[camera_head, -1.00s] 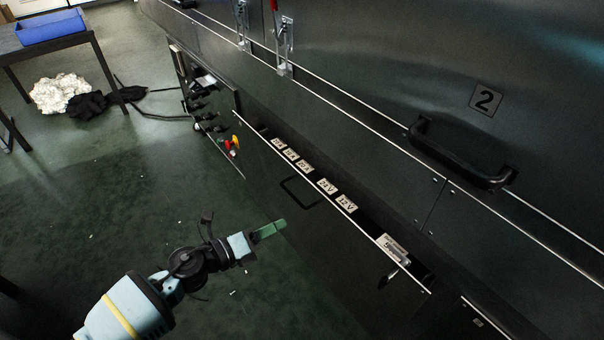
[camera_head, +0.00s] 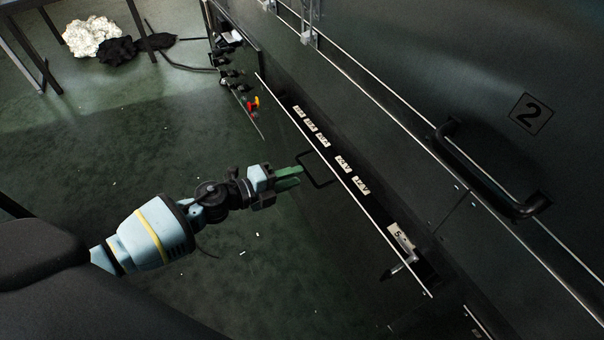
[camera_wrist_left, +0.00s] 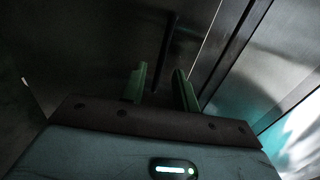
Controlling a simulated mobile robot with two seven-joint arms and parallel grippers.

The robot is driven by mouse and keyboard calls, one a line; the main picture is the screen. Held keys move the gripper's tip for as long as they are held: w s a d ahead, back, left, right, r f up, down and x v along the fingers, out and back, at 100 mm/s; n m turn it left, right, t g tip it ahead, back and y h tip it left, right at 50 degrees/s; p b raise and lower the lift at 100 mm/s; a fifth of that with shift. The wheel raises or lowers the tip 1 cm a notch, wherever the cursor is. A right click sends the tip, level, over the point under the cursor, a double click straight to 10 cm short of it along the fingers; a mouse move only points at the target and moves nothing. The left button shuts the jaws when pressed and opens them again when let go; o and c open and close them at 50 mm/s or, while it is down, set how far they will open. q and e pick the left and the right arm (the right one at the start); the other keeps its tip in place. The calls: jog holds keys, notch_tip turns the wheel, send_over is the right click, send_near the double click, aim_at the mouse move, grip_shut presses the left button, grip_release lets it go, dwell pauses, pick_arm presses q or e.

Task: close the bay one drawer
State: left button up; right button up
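The bay one drawer (camera_head: 345,215) stands pulled out from the dark machine side. Its pale top edge runs diagonally, and a row of labels shows in the gap behind it. Its dark loop handle (camera_head: 322,182) is on the front face. My left gripper (camera_head: 299,176) is at the left side of this handle, its green fingers spread. In the left wrist view the two green fingers (camera_wrist_left: 160,85) stand apart, with a dark bar (camera_wrist_left: 169,45), seemingly the handle, between and beyond them. Contact with the handle cannot be told. My right gripper is not in view.
A hatch marked 2 with a thick black handle (camera_head: 490,175) is above right. A control panel with red and yellow knobs (camera_head: 253,103) is beyond the drawer. A key-like latch (camera_head: 400,265) sticks out near the drawer's near end. The green floor at left is mostly clear.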

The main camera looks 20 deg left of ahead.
pick_arm(q)
jog(key=shift+b+x, duration=0.3)
jog(key=shift+x, duration=1.25)
grip_shut()
jog(key=shift+w+r, duration=0.1)
